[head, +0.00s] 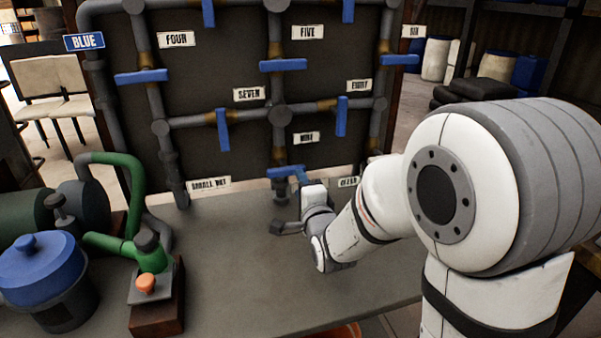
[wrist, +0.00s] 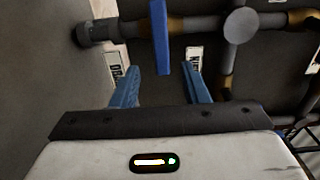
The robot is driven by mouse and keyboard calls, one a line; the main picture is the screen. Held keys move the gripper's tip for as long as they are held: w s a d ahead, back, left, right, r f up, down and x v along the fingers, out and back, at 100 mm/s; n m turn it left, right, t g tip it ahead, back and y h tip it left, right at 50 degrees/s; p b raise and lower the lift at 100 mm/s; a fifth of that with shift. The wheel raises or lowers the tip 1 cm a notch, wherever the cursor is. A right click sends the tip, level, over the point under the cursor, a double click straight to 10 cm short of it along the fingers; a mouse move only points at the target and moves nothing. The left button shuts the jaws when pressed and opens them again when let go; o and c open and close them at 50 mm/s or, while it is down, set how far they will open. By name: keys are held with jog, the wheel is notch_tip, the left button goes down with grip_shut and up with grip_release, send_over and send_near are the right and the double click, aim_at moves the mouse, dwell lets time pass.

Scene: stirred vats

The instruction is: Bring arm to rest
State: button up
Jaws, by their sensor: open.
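My arm reaches from the right in the head view to the foot of the pipe board, with my gripper (head: 297,180) low in front of it, beside a blue valve handle (head: 283,172). Gripper and handle overlap there, so their gap is hard to judge. In the wrist view my gripper (wrist: 163,82) is open, its two blue fingers apart with nothing seen between them. The blue handle (wrist: 161,35) lies just ahead of the fingertips, across a grey pipe (wrist: 192,27). I cannot tell whether they touch.
The pipe board (head: 210,65) carries several blue valve handles and labels. On the grey bench (head: 235,260) at left stand a green-piped pump (head: 150,255) and a blue-lidded pot (head: 42,270). The bench middle is clear.

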jog(key=s+d+r+n+g+h+p, duration=0.4)
jog(key=s+d+r+n+g+p, duration=0.4)
jog(key=p, duration=0.4)
jog(key=s+d+r+n+g+p, duration=0.2)
jog(key=s+r+p, duration=0.1)
jog(key=s, duration=0.3)
jog(key=s+d+r+n+g+p, duration=0.2)
jog(key=s+p, duration=0.1)
jog(key=s, duration=0.4)
jog(key=s+d+r+n+g+h+p, duration=0.1)
jog(key=s+d+r+n+g+p, duration=0.1)
jog(key=s, duration=0.4)
jog(key=shift+s+d+r+n+g+p, duration=0.2)
jog(key=shift+d+r+n+g+p, duration=0.15)
jog(key=shift+r+p, duration=0.4)
jog(key=shift+r, duration=0.1)
